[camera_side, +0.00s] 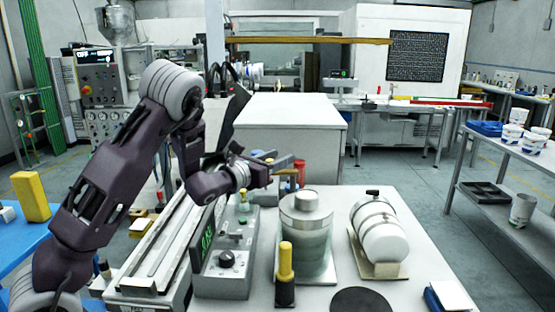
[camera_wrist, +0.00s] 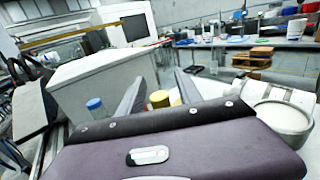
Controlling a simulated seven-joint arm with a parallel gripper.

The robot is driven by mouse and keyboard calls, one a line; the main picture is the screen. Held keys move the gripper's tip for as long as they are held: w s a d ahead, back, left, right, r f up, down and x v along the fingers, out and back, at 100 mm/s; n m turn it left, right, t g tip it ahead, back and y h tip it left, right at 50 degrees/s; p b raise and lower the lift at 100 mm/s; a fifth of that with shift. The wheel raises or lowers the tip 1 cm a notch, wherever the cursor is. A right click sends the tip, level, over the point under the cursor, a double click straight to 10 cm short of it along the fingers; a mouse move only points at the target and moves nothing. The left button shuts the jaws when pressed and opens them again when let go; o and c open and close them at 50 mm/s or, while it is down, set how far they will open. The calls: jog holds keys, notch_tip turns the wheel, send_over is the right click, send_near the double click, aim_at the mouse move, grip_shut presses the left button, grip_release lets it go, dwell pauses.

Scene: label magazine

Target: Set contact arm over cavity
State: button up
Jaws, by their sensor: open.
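My gripper (camera_side: 284,166) is open and empty, above the back of the white worktable (camera_side: 405,203). Its two fingers (camera_wrist: 163,74) also show in the wrist view, apart, with nothing between them close up. Below it are a grey control box (camera_side: 225,268) with a green display and knobs, and a metal cylinder (camera_side: 306,240) with a knobbed lid. A yellow-handled tool (camera_side: 286,262) stands upright on a dark base in front of the cylinder. I cannot tell which part is the contact arm or where the cavity is.
A white banded cylinder (camera_side: 380,235) lies on a stand at right. A black disc (camera_side: 362,301) and a blue and white box (camera_side: 448,297) are near the front. A long rail unit (camera_side: 158,262) is left of the control box. A large white cabinet (camera_side: 290,140) stands behind.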

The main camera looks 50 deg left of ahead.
grip_shut()
dwell(1.3)
